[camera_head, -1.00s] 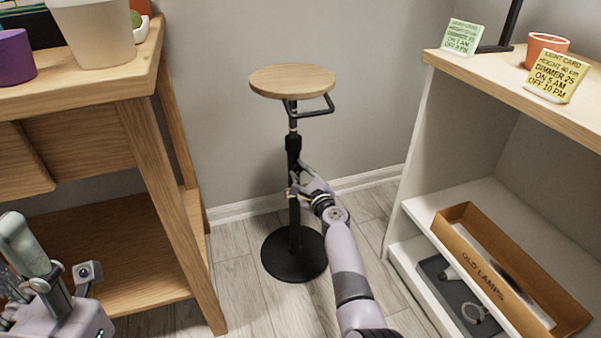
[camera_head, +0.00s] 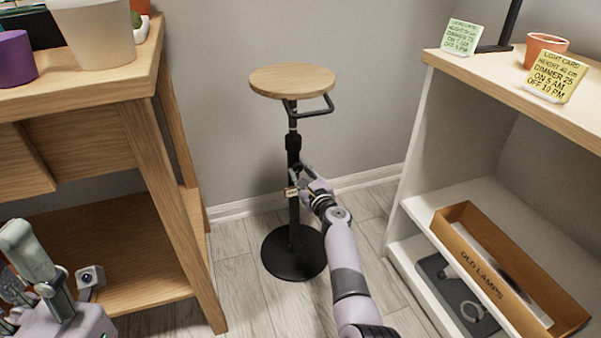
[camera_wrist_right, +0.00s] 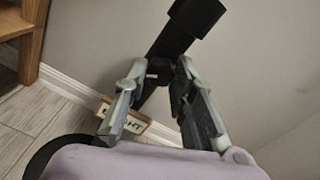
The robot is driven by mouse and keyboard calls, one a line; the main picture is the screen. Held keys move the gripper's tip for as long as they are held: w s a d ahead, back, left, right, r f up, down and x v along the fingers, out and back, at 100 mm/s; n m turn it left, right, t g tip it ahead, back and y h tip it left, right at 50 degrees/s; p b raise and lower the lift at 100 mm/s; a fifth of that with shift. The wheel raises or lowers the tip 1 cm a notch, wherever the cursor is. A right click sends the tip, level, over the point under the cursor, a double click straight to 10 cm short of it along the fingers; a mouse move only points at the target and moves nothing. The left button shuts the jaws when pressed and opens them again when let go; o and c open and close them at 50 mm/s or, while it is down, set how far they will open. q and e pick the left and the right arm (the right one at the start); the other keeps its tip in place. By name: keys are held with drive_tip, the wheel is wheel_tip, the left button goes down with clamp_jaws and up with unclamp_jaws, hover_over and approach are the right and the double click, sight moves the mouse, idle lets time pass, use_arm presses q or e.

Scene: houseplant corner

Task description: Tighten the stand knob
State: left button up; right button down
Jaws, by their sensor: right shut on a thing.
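The stand has a round wooden top (camera_head: 292,81), a dark pole (camera_head: 294,218) and a round black base (camera_head: 282,262); it stands upright on the floor. My right gripper (camera_head: 302,174) is at the middle of the pole, just below the dark collar (camera_head: 293,143). In the right wrist view its two fingers (camera_wrist_right: 158,95) are on either side of a small dark knob (camera_wrist_right: 158,70) by the pole (camera_wrist_right: 172,42), shut on it. The fingers partly hide the knob. My left gripper (camera_head: 38,272) is at the lower left, away from the stand; its fingertips are unclear.
A small tag (camera_wrist_right: 124,117) hangs by the pole. A wooden bench (camera_head: 150,170) stands left, holding a pale pot (camera_head: 95,35) and a purple pot (camera_head: 14,58). A white shelf (camera_head: 420,165) stands right, with an "OLD LAMPS" box (camera_head: 485,270) and cards. The wall is close behind.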

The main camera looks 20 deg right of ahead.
drive_tip(key=c, duration=1.3)
unclamp_jaws()
drive_tip(key=shift+c, duration=0.2)
